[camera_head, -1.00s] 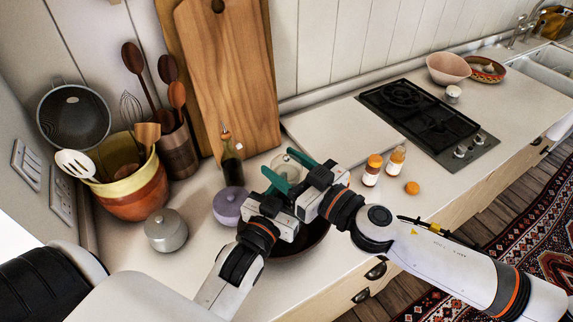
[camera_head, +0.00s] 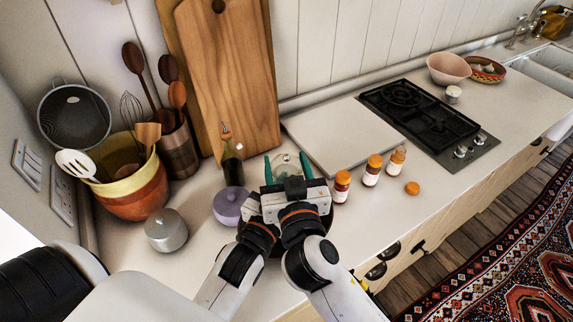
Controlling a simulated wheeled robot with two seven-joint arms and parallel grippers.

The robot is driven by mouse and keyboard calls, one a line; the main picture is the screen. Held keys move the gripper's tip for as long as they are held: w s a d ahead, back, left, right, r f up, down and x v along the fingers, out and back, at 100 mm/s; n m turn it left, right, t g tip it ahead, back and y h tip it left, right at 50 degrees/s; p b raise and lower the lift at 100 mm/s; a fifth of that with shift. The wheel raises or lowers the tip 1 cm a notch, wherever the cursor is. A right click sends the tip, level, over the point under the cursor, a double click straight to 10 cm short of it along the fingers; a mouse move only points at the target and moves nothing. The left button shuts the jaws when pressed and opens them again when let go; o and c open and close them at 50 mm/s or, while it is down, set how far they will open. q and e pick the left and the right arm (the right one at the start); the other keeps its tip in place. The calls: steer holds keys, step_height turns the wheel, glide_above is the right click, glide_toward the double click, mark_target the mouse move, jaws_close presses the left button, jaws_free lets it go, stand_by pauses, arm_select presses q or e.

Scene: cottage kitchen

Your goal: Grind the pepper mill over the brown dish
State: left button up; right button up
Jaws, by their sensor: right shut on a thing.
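The pepper mill (camera_head: 285,170) shows as a pale, glassy round top; its lower part is hidden behind my grippers. My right gripper (camera_head: 287,166) is shut on the mill, with a green finger on either side. My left gripper (camera_head: 262,208) is just left of and below the right one, close against it; its fingers are hidden, so I cannot tell if it holds anything. The brown dish (camera_head: 327,222) lies beneath both grippers. Only a dark bit of its edge shows, so its inside cannot be seen.
A purple pot (camera_head: 229,205) and a dark bottle (camera_head: 232,163) stand close on the left, with a grey lidded pot (camera_head: 166,231) beyond. Several orange-capped jars (camera_head: 372,170) stand on the right. A white board (camera_head: 340,135) lies behind, near the black hob (camera_head: 428,118).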

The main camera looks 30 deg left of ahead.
steer(key=shift+t+h, duration=0.3)
steer(key=shift+h, duration=0.1)
steer(key=o, duration=1)
steer(key=v, duration=0.7)
steer(key=shift+s+d, duration=0.2)
